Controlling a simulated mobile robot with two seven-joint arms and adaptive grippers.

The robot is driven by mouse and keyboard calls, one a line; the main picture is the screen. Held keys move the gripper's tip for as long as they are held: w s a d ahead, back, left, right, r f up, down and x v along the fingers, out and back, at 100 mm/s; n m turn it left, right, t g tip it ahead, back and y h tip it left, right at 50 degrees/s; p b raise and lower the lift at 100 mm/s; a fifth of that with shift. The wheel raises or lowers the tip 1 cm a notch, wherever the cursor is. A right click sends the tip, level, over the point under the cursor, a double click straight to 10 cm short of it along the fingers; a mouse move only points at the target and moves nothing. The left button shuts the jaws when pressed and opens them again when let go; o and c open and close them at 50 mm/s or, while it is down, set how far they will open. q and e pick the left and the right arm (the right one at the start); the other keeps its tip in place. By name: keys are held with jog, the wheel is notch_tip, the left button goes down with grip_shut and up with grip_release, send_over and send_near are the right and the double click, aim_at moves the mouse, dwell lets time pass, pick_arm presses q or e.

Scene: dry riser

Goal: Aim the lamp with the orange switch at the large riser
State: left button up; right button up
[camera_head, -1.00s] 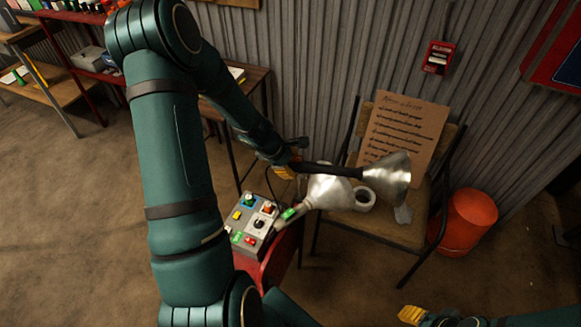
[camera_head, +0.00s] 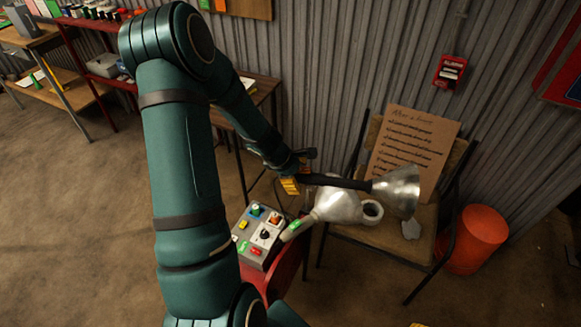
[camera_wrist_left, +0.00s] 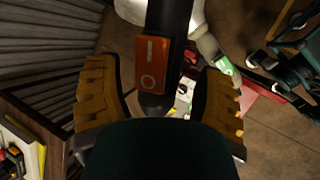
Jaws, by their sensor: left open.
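The lamp with the orange switch has a dark handle (camera_head: 335,181) and a silver flared shade (camera_head: 397,189) pointing right in the head view. Its orange switch (camera_wrist_left: 152,65) shows large in the left wrist view. My left gripper (camera_head: 290,184) is at the handle's rear end. Its yellow fingers (camera_wrist_left: 158,95) are open on either side of the handle, with gaps visible. A second lamp with a green switch (camera_head: 295,228) and pale shade (camera_head: 337,205) is just below. I cannot make out a large riser. Only a yellow sliver of my right gripper (camera_head: 418,325) shows at the bottom edge.
A control box (camera_head: 262,236) with coloured buttons sits on a red stand (camera_head: 287,272). A red alarm box (camera_head: 449,71) is on the corrugated wall.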

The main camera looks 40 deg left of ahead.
pick_arm(q)
jog(key=v, duration=1.1)
jog(key=shift+s, duration=0.15)
jog(key=shift+r, duration=0.1)
